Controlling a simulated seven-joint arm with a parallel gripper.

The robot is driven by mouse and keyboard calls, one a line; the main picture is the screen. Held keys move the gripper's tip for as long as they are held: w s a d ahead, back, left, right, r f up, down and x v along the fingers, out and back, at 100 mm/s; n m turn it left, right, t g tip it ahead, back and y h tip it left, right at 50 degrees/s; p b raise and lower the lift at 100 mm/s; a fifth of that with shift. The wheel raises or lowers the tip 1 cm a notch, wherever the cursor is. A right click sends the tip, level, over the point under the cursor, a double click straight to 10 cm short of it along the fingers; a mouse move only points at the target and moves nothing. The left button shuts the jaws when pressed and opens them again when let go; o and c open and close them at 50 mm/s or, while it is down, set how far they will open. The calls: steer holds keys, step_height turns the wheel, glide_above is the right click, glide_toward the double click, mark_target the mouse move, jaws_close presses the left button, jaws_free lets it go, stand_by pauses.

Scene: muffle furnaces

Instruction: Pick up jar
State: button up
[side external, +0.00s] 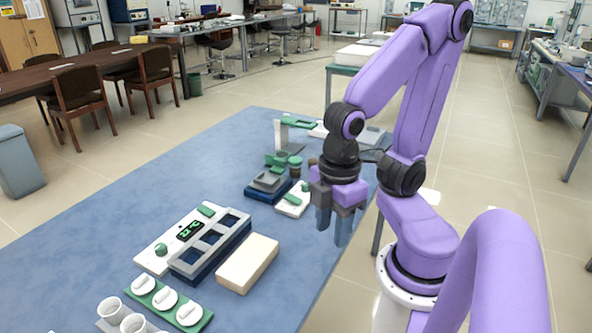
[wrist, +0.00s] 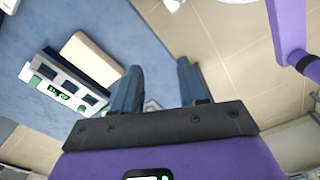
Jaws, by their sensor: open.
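A small brown jar with a green lid (side external: 295,167) seems to stand on the blue table (side external: 225,160) toward its far side, in the side view. It is small there, and I cannot make out its details. My gripper (side external: 332,228) points down near the table's right edge, to the right of the jar and nearer the camera. In the wrist view its two blue-grey fingers (wrist: 158,70) are spread apart with nothing between them. I cannot make out the jar in the wrist view.
A white device with a dark-blue rack (side external: 205,243) and a beige block (side external: 247,263) lie left of my gripper. White cups (side external: 110,309) and a green tray with white lids (side external: 203,322) are at the front. A grey-and-blue device (side external: 268,186) stands near the jar.

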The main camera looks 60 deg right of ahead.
stand_by(0.3)
steer(key=o, duration=0.8)
